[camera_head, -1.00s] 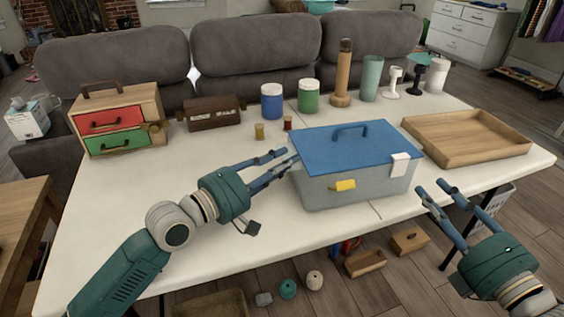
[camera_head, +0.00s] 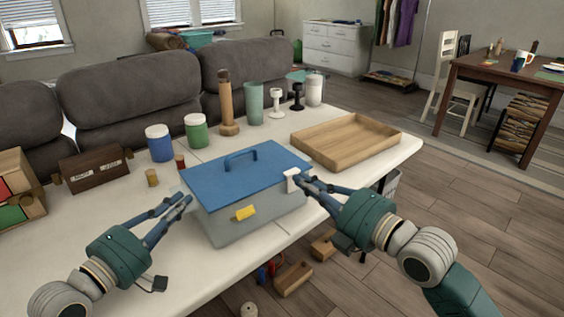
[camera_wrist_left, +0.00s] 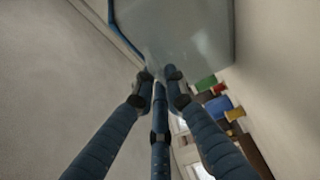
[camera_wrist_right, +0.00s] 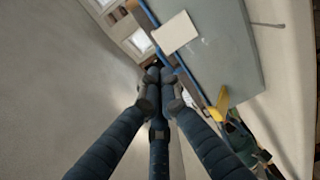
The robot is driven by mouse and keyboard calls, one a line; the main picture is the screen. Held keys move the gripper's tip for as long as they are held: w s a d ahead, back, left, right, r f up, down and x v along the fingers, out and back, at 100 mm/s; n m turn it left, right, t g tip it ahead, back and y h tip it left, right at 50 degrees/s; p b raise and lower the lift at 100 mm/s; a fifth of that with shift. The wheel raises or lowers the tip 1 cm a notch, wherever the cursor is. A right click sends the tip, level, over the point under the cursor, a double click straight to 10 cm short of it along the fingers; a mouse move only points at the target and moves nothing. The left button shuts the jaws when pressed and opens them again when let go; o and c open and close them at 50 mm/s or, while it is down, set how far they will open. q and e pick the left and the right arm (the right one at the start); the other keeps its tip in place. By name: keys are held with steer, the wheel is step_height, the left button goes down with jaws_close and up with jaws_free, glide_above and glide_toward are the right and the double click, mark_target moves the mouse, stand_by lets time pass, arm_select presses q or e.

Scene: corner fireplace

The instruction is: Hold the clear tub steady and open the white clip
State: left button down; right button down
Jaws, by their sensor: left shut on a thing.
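The clear tub (camera_head: 245,222) stands on the white table under a blue lid (camera_head: 245,172) with a handle. A yellow clip (camera_head: 245,213) is on its front. The white clip (camera_head: 291,181) is at the right end, partly hidden by my right fingers; it shows as a pale plate in the right wrist view (camera_wrist_right: 175,33). I cannot tell whether it is latched. My left gripper (camera_head: 186,199) is shut on the tub at its left end; the exact contact is unclear. My right gripper (camera_head: 304,182) has its fingertips together, empty, right beside the white clip.
A wooden tray (camera_head: 345,144) lies behind and right of the tub. Blue (camera_head: 159,143) and green-sided (camera_head: 196,131) jars, a brown box (camera_head: 94,170) and several upright items stand behind. Small things lie on the floor below the table's front edge.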

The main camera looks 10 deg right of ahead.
mark_target(293, 173)
steer(key=w+a+m+g, duration=0.1)
steer(key=w+m, duration=0.1)
steer(key=w+a+r+m+g, duration=0.1)
steer(key=w+a+m+g, duration=0.1)
steer(key=m, duration=0.1)
steer(key=w+a+r+m+g+h, duration=0.1)
steer(key=w+a+m, duration=0.1)
steer(key=w, duration=0.1)
steer(key=shift+r+m+g, duration=0.15)
steer(key=shift+m+g, duration=0.15)
steer(key=shift+m, duration=0.1)
steer(key=m, duration=0.1)
steer(key=r+m+g+h, duration=0.1)
steer(key=w+m+h, duration=0.1)
steer(key=shift+d+r+m+g, duration=0.25)
steer(key=shift+r+m+g, duration=0.05)
steer(key=shift+r+m, duration=0.1)
steer(key=d+r+m+h, duration=0.1)
steer(key=r+m+g, duration=0.1)
steer(key=m, duration=0.1)
steer(key=s+d+r+m+h, duration=0.1)
steer(key=m, duration=0.1)
steer(key=shift+s+d+r+g+h, duration=0.1)
steer(key=shift+d+r+g+h, duration=0.2)
steer(key=shift+d+r+g, duration=0.1)
steer(key=shift+s+d+r+m, duration=0.2)
steer(key=shift+d+m, duration=0.05)
steer(key=shift+m, duration=0.15)
